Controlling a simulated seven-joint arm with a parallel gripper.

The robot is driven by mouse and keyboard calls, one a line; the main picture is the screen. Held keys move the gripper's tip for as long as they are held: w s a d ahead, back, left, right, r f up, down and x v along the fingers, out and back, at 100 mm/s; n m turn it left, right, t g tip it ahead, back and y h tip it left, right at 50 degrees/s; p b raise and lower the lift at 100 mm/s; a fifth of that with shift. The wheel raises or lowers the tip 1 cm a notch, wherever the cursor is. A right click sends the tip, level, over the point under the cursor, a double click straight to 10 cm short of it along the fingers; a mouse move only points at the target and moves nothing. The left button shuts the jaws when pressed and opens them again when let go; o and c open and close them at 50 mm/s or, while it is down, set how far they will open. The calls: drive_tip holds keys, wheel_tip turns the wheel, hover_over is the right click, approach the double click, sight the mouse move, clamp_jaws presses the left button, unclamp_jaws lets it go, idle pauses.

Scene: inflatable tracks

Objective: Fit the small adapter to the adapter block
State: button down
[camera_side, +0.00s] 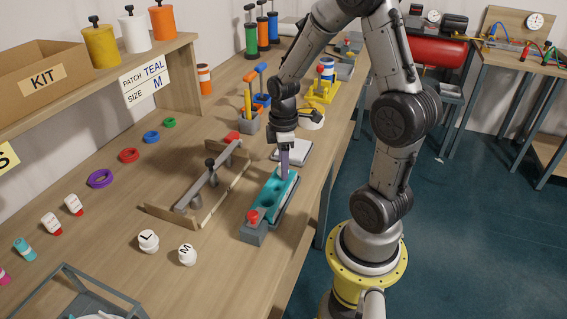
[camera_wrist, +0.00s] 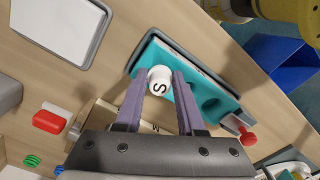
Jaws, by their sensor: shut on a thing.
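The small adapter (camera_wrist: 159,79) is a white round cap marked S, seen in the wrist view between my purple fingers. My gripper (camera_wrist: 164,77) is shut on it. The adapter block (camera_side: 268,196) is teal with round recesses, on a grey base with a red knob at its near end in the side view. It also shows in the wrist view (camera_wrist: 150,54), behind the adapter. In the side view my gripper (camera_side: 284,176) points down at the block's far end and hides the adapter. I cannot tell whether the adapter is seated or just above the block.
White caps marked L (camera_side: 148,241) and M (camera_side: 187,255) stand on the bench left of the block. A wooden fixture with a metal bar (camera_side: 205,183) lies close on the left. A white pad (camera_side: 292,151) lies behind the block. The bench edge is close on the right.

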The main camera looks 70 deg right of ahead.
drive_tip(key=shift+f, duration=0.25)
drive_tip(key=shift+c, duration=2.2)
unclamp_jaws()
drive_tip(key=shift+r, duration=0.1)
wheel_tip(320, 180, up, 14)
drive_tip(key=shift+f, duration=0.2)
